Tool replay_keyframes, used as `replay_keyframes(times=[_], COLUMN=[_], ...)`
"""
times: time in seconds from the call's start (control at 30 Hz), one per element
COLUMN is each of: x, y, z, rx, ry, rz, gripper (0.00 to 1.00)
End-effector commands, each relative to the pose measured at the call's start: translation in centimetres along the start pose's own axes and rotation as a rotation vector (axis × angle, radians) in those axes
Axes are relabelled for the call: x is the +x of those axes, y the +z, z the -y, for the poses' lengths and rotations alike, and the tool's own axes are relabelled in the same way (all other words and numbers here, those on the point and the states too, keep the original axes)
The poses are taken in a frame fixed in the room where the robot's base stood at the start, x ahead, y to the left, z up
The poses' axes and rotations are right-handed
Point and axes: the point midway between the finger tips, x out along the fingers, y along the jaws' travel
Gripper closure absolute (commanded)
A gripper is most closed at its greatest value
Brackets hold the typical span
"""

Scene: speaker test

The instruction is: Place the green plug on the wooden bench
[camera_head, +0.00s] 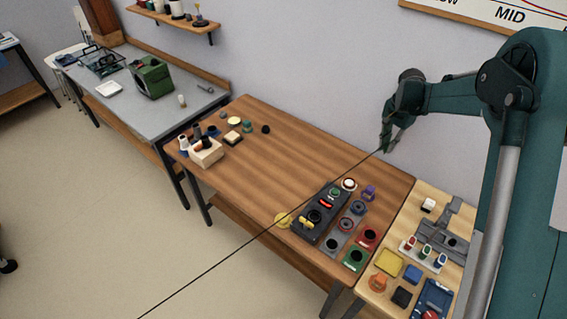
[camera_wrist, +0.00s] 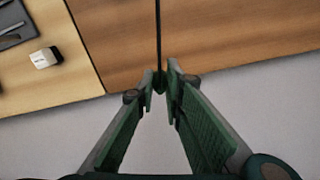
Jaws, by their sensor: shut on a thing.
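My gripper (camera_head: 386,148) is at the back right of the wooden bench (camera_head: 290,148) in the head view, raised above its surface. In the wrist view my gripper (camera_wrist: 160,88) is shut on the small dark green plug (camera_wrist: 160,80), which shows between the fingertips. Most of the plug is hidden by the fingers. A thin black cable (camera_wrist: 158,30) runs from it; in the head view the cable (camera_head: 260,234) stretches down and left across the bench. The wooden bench (camera_wrist: 220,35) fills the upper right of the wrist view, with a wide bare surface.
On the bench, a dark panel with sockets (camera_head: 320,213) and coloured pieces crowd the front right. A wooden block (camera_head: 206,156) and small parts stand at the left. A lighter table (camera_head: 440,195) adjoins on the right. The bench's middle is clear.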

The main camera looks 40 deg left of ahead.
Motion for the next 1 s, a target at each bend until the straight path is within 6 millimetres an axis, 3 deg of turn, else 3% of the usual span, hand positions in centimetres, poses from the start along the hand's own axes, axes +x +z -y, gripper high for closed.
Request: replay_keyframes(times=[0.03, 0.2, 0.4, 0.63, 1.0], x=[0.0, -0.1, -0.2, -0.2, -0.3], y=[1.1, 4.1, 6.9, 8.4, 8.5], z=[1.8, 6.6, 10.7, 12.5, 12.6], rx=[-0.031, -0.127, -0.211, -0.25, -0.253], ry=[0.0, 0.0, 0.0, 0.0, 0.0], rz=[0.0, 0.0, 0.001, 0.001, 0.001], gripper=[0.97, 0.97, 0.97, 0.97, 0.97])
